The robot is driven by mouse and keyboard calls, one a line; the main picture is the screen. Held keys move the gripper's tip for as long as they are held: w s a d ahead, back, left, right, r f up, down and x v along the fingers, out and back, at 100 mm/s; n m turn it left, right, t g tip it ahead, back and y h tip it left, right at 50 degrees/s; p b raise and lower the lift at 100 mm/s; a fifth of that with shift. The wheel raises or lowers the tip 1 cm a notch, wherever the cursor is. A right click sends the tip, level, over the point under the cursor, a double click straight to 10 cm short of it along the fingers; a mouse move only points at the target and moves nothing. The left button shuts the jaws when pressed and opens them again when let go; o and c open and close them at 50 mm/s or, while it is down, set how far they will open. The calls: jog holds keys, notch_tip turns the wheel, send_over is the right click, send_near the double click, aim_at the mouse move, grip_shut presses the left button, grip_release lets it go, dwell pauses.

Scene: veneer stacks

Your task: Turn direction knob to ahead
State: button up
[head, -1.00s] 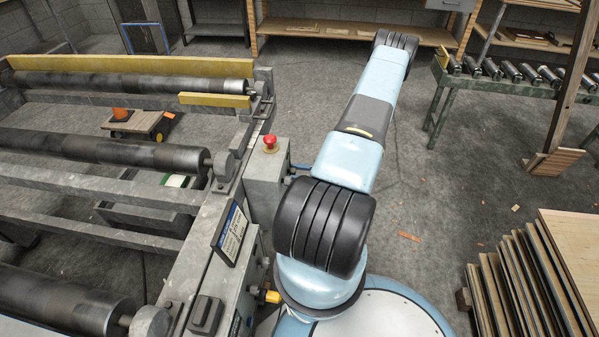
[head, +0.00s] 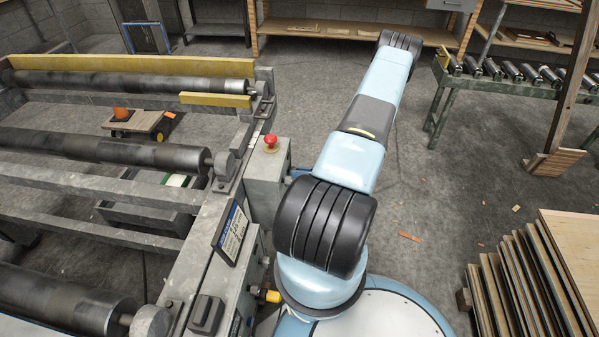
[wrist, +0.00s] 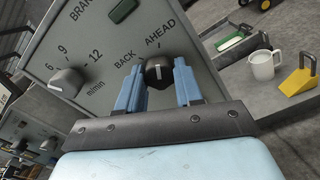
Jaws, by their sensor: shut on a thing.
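The black direction knob (wrist: 158,72) sits on a grey control panel (wrist: 100,35) in the wrist view, below the words BACK and AHEAD. Its white mark runs nearly upright in the picture, in line with AHEAD rather than BACK. My gripper (wrist: 160,78) has its two blue fingers shut on the knob, one on each side. In the head view my gripper and the knob are hidden; only my arm shows.
A speed knob (wrist: 68,82) with numbers is at the left of the panel. The head view shows a roller machine (head: 100,148), a red stop button (head: 271,140) and stacked veneer sheets (head: 520,275).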

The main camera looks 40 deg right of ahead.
jog(key=shift+w+d+m, duration=0.15)
jog(key=shift+m, duration=0.35)
jog(key=o, duration=1)
jog(key=shift+o, duration=0.2)
jog(key=v, duration=1.3)
jog(key=shift+s+d, duration=0.2)
jog(key=shift+s, duration=0.15)
